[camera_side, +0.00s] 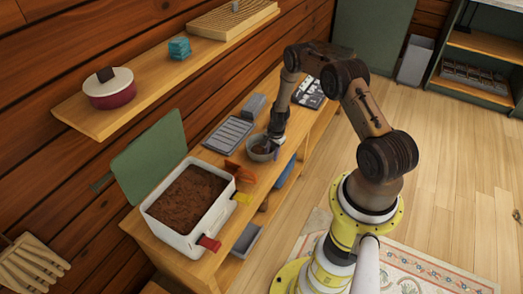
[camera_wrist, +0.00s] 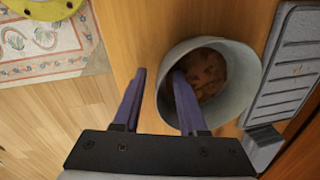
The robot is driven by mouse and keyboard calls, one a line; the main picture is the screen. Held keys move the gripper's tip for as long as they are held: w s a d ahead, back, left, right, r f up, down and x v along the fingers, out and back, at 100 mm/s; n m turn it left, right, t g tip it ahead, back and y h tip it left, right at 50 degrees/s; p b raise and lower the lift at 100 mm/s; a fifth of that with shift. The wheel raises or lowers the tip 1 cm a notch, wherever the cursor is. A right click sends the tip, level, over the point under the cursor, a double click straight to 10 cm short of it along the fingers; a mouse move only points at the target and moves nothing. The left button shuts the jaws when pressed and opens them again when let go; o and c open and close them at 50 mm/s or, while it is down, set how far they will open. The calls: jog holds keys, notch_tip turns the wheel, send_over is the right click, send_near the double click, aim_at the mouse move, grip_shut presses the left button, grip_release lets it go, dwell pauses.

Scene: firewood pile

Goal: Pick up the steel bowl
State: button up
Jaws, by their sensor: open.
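The steel bowl (camera_side: 262,149) is grey and stands on the wooden bench, with brown contents inside. In the wrist view the bowl (camera_wrist: 242,78) lies right of centre, seen from above. My gripper (camera_wrist: 158,78) is open with two purple-blue fingers. The left finger is outside the bowl, over the bench. The right finger reaches over the bowl's near-left part and covers some of its rim and contents. The bowl's left wall shows between the fingers. I cannot tell whether either finger touches it. In the side view my gripper (camera_side: 277,141) is just at the bowl's right side.
A grey ribbed tray (camera_side: 229,134) lies behind the bowl, with a grey box (camera_side: 254,105) nearby. An orange object (camera_side: 240,173) and a white bin of soil (camera_side: 187,199) stand toward the near end of the bench (camera_wrist: 148,32). The bench's front edge is close to my gripper.

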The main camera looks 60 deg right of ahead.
jog(key=shift+w+f, duration=0.1)
jog(key=shift+f, duration=0.4)
grip_shut()
dwell(1.1)
